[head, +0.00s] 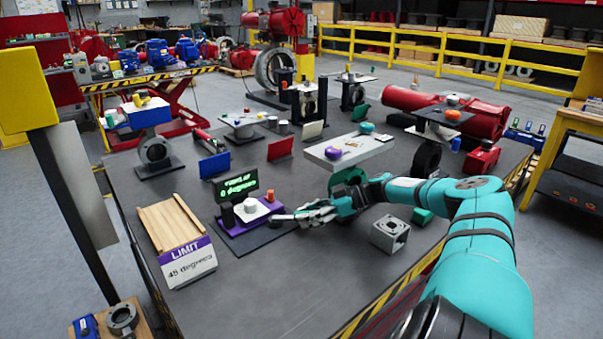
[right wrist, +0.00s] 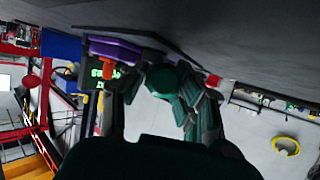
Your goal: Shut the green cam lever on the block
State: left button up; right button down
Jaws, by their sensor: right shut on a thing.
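My right gripper (head: 300,215) reaches in from the right, low over the table beside a purple base (head: 252,216). In the right wrist view its fingers (right wrist: 160,105) are around a dark green rounded part (right wrist: 166,78). I cannot tell whether this part is the green cam lever, and its far end is hidden. No lever shows clearly on either. My left gripper is not in view.
A green-lettered display (head: 237,187) stands behind the purple base, with a red knob (head: 270,197) beside it. A sign reading LIMIT 45 degrees (head: 192,264) is to the left. A white raised plate (head: 345,152) stands behind my arm. The front middle of the table is clear.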

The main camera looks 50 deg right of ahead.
dwell(0.5)
jog(key=c, duration=1)
grip_release()
